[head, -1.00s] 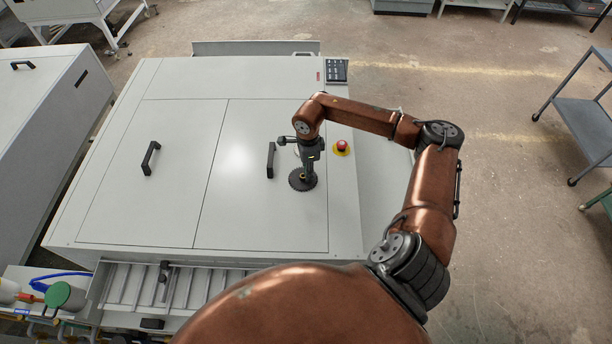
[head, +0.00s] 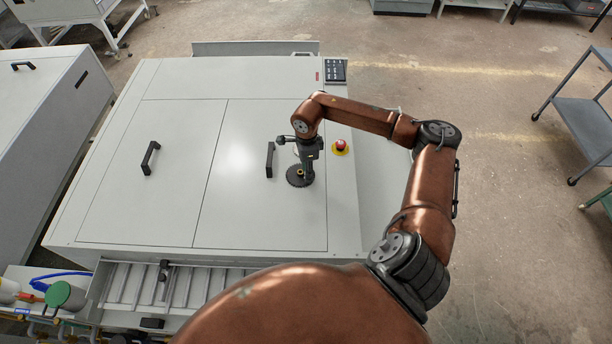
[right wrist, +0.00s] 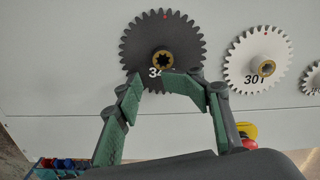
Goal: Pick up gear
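A dark toothed gear (right wrist: 183,28) with a brass hub, a red dot and a partly covered number fills the upper middle of the right wrist view. In the head view a dark disc, the gear (head: 294,181), lies on the pale machine top. My right gripper (head: 306,175) points down at it and covers part of it. In the right wrist view the green-tipped fingers of this gripper (right wrist: 150,88) are apart, with the hub just above the gap between their tips. They overlap the gear's lower edge; contact cannot be told. My left gripper is not in view.
The right wrist view shows a white gear (right wrist: 242,60) marked 301 and part of another white gear (right wrist: 312,78). A black handle (head: 270,160) stands left of the dark gear. A red emergency button (head: 341,146) stands to the right. The machine's left panel (head: 150,205) is mostly clear.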

